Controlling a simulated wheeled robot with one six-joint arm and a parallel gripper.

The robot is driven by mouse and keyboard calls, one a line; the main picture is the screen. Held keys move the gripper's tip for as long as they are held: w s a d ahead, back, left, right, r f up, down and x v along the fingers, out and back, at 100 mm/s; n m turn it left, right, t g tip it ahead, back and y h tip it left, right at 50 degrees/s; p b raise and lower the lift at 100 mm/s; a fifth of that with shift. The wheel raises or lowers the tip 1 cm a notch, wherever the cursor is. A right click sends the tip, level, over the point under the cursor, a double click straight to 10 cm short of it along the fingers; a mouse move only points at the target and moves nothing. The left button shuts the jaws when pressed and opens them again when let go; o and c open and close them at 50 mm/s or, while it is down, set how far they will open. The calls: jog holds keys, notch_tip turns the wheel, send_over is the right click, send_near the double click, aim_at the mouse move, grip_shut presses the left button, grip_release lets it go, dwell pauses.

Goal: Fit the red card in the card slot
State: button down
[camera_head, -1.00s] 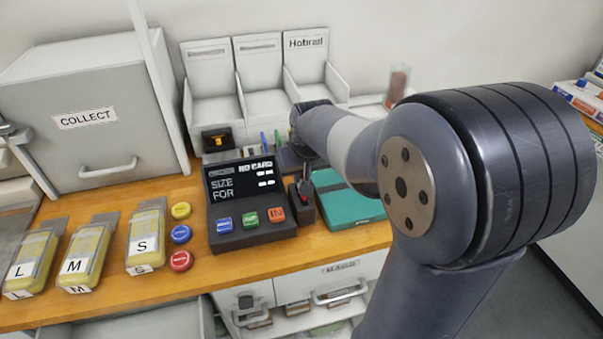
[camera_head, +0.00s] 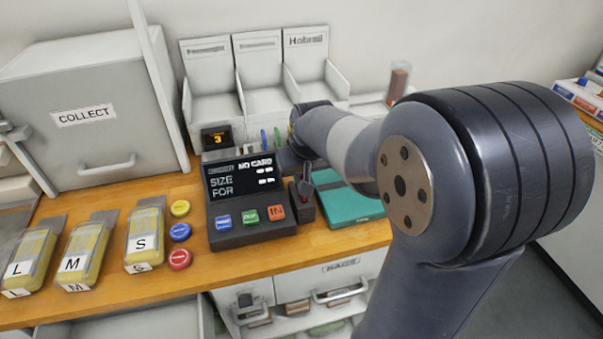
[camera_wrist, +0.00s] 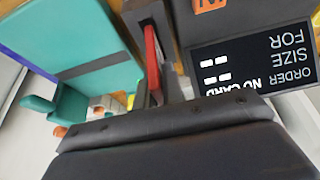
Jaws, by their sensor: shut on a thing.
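The red card (camera_wrist: 152,50) shows edge-on in the wrist view as a thin red strip. My gripper (camera_wrist: 152,88) is shut on it. In the head view my gripper (camera_head: 305,182) points down over the dark card slot block (camera_head: 303,211), right of the order terminal (camera_head: 250,232). The slot block also shows at the top of the wrist view (camera_wrist: 143,16). The card's far end is at the block, but I cannot tell how deep it sits. The terminal's screen (camera_head: 242,178) reads NO CARD.
A teal folder-like item (camera_head: 350,203) lies just right of the slot block. Red, blue and yellow buttons (camera_head: 180,232) and yellow packs marked L, M and S (camera_head: 146,238) lie to the left. White bins (camera_head: 265,80) stand behind.

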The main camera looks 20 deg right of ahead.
jog(key=shift+f+b, duration=0.9)
jog(key=shift+f, duration=0.35)
dwell(0.4)
jog(key=c, duration=1.5)
grip_release()
jog(key=shift+o, duration=0.2)
jog(key=shift+r, duration=0.1)
jog(key=shift+r+p, duration=3.6)
jog(key=shift+r, duration=0.9)
jog(key=shift+f, duration=0.15)
